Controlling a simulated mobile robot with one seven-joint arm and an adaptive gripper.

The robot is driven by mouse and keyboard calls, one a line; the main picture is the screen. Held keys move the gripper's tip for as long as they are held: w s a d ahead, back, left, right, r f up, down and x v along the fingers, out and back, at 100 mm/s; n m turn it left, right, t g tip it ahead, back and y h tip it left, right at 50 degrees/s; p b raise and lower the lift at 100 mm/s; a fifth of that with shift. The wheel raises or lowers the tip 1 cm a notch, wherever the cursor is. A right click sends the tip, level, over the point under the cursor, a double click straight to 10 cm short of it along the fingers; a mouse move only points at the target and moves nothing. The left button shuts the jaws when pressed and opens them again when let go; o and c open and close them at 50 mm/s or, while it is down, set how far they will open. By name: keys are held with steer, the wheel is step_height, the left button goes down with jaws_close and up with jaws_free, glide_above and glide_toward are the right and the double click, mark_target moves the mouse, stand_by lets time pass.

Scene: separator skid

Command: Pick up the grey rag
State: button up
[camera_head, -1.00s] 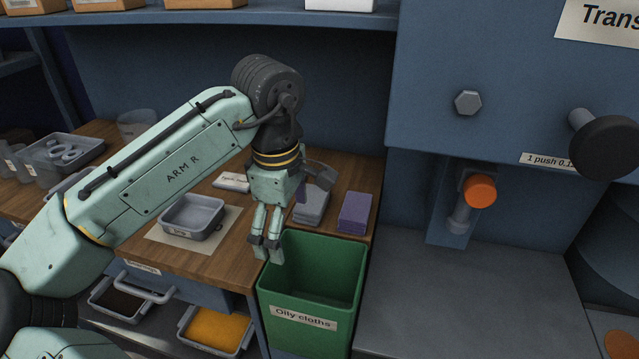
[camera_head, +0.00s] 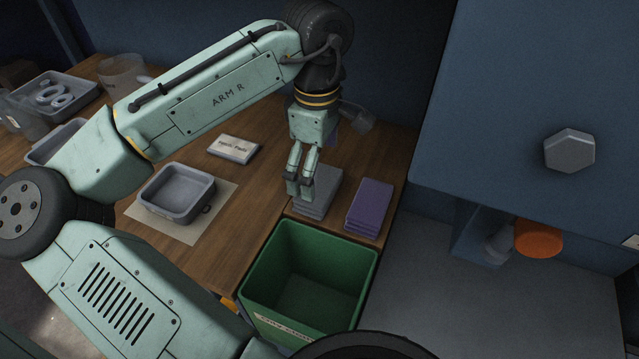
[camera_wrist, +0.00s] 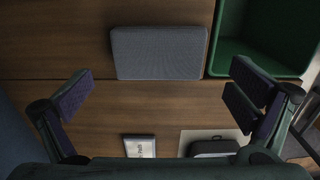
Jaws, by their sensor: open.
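The grey rag (camera_head: 320,192) lies folded in a flat stack on the wooden bench, behind the green bin and left of the purple cloths. In the head view my gripper (camera_head: 299,190) hangs pointing down at the rag's left side and hides part of it. In the wrist view the grey rag (camera_wrist: 160,52) lies flat, ahead of the space between the two spread fingers. My gripper (camera_wrist: 160,95) is open and empty there, with bare wood between its fingertips.
A green bin (camera_head: 262,262) stands in front of the rag. Folded purple cloths (camera_head: 370,206) lie to its right. A grey tray (camera_head: 177,194) sits on a paper sheet to the left, with a small labelled packet (camera_head: 233,149) behind. A blue cabinet (camera_head: 500,90) bounds the right.

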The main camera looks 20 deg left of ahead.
mark_target(319, 185)
step_height(319, 185, down, 4)
steer(key=shift+d+f+p, duration=0.1)
steer(key=shift+d+p, duration=0.05)
steer(key=shift+p, duration=0.15)
steer(key=shift+c, duration=0.4)
steer(key=c, duration=0.8)
